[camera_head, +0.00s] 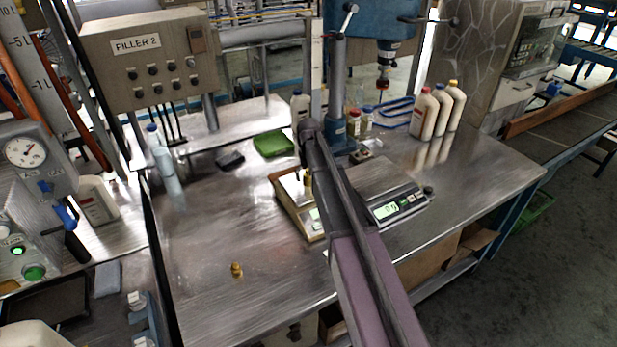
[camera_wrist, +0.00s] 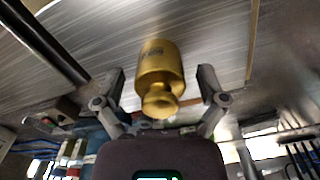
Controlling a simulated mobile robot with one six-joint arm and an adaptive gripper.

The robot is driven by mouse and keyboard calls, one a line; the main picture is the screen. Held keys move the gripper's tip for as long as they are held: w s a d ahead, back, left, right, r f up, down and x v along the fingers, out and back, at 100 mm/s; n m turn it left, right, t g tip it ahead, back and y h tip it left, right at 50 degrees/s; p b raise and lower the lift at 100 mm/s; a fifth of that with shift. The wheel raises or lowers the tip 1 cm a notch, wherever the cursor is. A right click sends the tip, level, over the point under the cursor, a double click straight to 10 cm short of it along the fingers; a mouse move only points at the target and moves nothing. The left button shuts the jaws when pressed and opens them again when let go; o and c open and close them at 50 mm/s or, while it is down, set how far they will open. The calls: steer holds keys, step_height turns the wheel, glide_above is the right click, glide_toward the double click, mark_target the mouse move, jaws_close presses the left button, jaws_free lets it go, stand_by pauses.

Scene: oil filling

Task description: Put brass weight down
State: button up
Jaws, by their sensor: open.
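A brass weight (camera_wrist: 160,65) with a knob and markings on its side stands between the spread fingers of my gripper (camera_wrist: 162,72) in the wrist view. A gap shows on either side of it, so the fingers look clear of it. In the head view a brass piece (camera_head: 307,182) shows by my gripper over the pan of the yellow-edged scale (camera_head: 291,207). My arm hides part of the scale. A smaller brass weight (camera_head: 237,270) stands alone on the steel table at the front left.
A second scale (camera_head: 396,206) with a lit display is right of my arm. White bottles (camera_head: 424,115) stand at the back right. A green tray (camera_head: 273,144) and a dark flat item (camera_head: 230,160) lie behind. The steel table (camera_head: 220,225) is clear at the left middle.

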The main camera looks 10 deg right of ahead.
steer(key=shift+r, duration=0.2)
step_height(320, 180, up, 12)
steer(key=p, duration=1.2)
stand_by(0.8)
steer(key=s, duration=2.9)
steer(key=shift+s+f, duration=0.1)
steer(key=shift+f, duration=0.1)
stand_by(0.8)
